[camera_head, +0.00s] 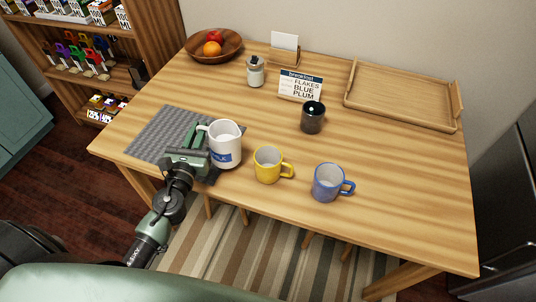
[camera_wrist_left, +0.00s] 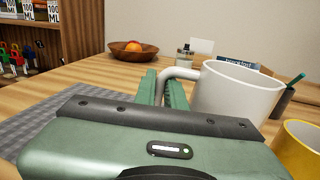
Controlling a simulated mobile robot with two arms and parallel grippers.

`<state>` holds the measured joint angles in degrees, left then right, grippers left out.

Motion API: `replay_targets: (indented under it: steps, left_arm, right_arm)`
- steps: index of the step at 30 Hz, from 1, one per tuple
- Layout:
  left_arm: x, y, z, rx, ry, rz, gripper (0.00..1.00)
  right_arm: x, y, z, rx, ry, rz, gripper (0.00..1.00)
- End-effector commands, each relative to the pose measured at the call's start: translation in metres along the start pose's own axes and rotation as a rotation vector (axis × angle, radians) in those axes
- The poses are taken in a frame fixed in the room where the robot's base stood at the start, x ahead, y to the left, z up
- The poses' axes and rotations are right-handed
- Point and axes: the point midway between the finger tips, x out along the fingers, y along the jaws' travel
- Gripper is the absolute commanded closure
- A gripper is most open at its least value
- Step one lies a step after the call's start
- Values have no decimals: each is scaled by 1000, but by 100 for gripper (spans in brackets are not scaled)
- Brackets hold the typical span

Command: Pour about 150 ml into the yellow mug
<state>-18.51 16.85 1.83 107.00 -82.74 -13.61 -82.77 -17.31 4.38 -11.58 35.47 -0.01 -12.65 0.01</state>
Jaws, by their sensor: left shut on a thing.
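A white jug with a blue label (camera_head: 225,145) is near the table's front left, at the right edge of a grey mat. My left gripper (camera_head: 199,137) is shut on the jug's handle, on its left side. The jug looks upright; I cannot tell if it is lifted. In the left wrist view the fingers (camera_wrist_left: 163,88) are around the handle of the white jug (camera_wrist_left: 235,90). The yellow mug (camera_head: 268,165) stands upright just right of the jug, its handle to the right. It shows partly in the left wrist view (camera_wrist_left: 300,148). My right gripper is not in view.
A blue mug (camera_head: 328,183) stands right of the yellow mug. A dark cup (camera_head: 312,118), a sign (camera_head: 300,86), a jar (camera_head: 255,72) and a fruit bowl (camera_head: 213,47) are farther back. A wooden tray (camera_head: 400,95) lies at back right. The table's right front is clear.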

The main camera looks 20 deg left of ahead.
Motion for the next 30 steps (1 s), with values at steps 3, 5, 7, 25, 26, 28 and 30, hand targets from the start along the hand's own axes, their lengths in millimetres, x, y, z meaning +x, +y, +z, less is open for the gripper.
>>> replay_targets:
  steps: [3,5,7,25,26,28,30]
  left_arm:
    - [0,-4,3,44,-14,0,100]
    - [-1,-6,4,75,-20,0,100]
    - [-2,-9,5,116,-28,0,100]
    - [-9,-46,54,485,-102,2,100]
    - [-9,-48,58,499,-105,2,100]
    - [-10,-52,66,531,-110,2,100]
    - [-11,-56,74,564,-116,1,100]
  right_arm:
    - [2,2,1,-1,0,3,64]
    - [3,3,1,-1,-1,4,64]
    - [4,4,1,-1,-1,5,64]
    - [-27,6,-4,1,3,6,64]
    - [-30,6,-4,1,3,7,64]
    - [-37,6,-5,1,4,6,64]
    - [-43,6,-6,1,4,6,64]
